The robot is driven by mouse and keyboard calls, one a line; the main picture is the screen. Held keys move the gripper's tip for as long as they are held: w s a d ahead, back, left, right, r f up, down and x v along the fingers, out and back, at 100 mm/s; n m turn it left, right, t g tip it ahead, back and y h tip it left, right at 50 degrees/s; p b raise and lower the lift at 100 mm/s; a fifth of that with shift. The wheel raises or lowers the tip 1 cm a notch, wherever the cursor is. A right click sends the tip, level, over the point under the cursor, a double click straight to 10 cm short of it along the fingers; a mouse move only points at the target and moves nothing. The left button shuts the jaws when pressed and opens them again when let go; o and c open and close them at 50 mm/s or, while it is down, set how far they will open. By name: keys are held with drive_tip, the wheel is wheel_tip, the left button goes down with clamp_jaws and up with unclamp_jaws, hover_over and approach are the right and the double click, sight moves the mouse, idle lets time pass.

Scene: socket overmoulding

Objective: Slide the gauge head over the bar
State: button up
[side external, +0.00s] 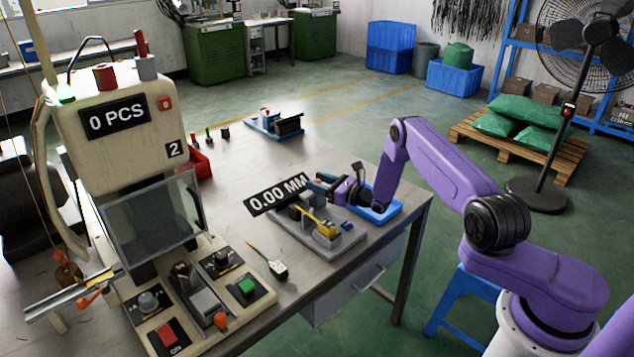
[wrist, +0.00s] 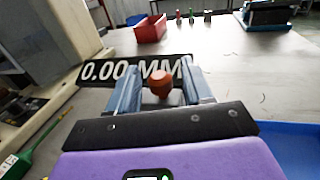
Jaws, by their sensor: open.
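A gauge fixture on a grey base plate (side external: 345,243) stands near the table's front edge in the side view. On it are grey blocks and a yellow part (side external: 325,228); I cannot tell for certain which parts are the gauge head and the bar. A black readout (side external: 278,195) reads 0.00 MM, also in the wrist view (wrist: 100,72). My gripper (side external: 318,184) is above the fixture's back side. In the wrist view its fingers are open (wrist: 162,76), with an orange-red knob (wrist: 161,84) between them.
A blue tray (side external: 378,213) lies right of the fixture. A beige machine (side external: 120,125) with a clear guard stands left. A green-handled tool (side external: 277,269) lies in front. A red bin (side external: 198,164) and a blue-based fixture (side external: 275,125) are farther back. The table between them is mostly clear.

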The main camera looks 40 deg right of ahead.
sight(306, 194)
drive_tip(key=shift+w+a, duration=0.15)
drive_tip(key=shift+w, duration=0.3)
clamp_jaws()
drive_tip(key=shift+a, duration=2.45)
unclamp_jaws()
drive_tip(key=shift+a, duration=0.1)
drive_tip(key=shift+s+d, duration=0.1)
drive_tip(key=shift+d, duration=0.1)
